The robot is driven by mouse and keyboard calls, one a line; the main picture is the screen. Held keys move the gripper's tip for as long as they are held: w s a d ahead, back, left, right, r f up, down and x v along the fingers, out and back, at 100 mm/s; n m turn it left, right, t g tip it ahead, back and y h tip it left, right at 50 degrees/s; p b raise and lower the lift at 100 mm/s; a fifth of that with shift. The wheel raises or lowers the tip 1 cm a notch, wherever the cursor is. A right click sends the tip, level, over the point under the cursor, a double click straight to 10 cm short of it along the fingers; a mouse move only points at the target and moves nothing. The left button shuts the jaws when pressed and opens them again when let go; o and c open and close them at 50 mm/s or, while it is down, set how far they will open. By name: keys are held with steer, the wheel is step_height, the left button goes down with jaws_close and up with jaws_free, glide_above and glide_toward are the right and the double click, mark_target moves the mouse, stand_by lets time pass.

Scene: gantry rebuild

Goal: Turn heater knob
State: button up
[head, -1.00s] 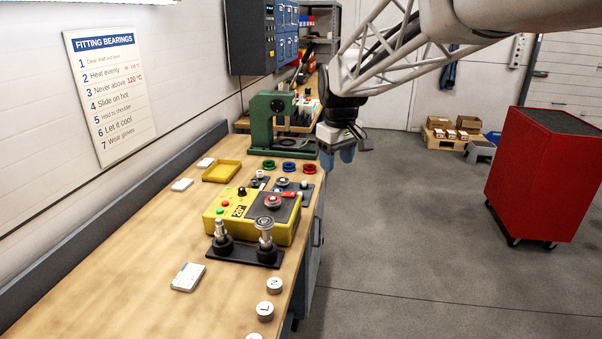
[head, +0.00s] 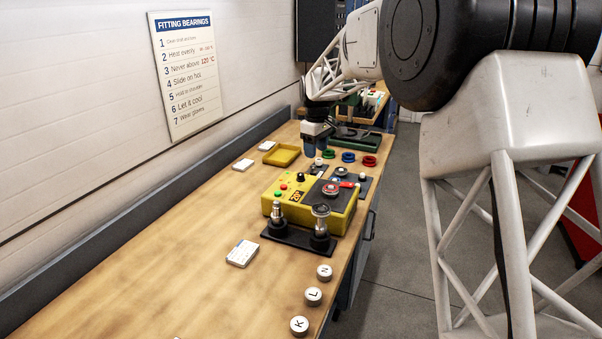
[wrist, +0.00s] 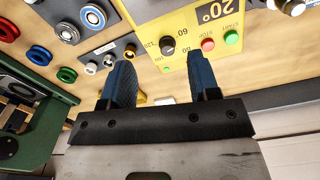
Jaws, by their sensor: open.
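The yellow heater box (head: 340,206) stands on the workbench. Its black knob (head: 300,177) sits on the top near the far left corner, beside a red and a green button. In the wrist view the knob (wrist: 167,45) has a dial scale around it and lies just beyond and between the blue fingertips. A display on the box reads 20° (wrist: 211,12). My gripper (head: 317,148) hangs above the bench beyond the box. In the wrist view my gripper (wrist: 160,72) has its two blue fingers apart with nothing between them.
A black base with two upright posts (head: 300,238) stands in front of the heater. Green, blue and red rings (head: 348,157) lie behind it. A yellow tray (head: 281,155) lies at the left. A green press (wrist: 30,105) is close by in the wrist view.

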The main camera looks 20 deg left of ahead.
steer(key=n, duration=0.1)
glide_above(301, 174)
step_height(301, 174, down, 3)
steer(key=shift+w+a+r, duration=0.1)
steer(key=shift+a, duration=0.05)
steer(key=shift+f, duration=3.95)
steer(key=c, duration=0.9)
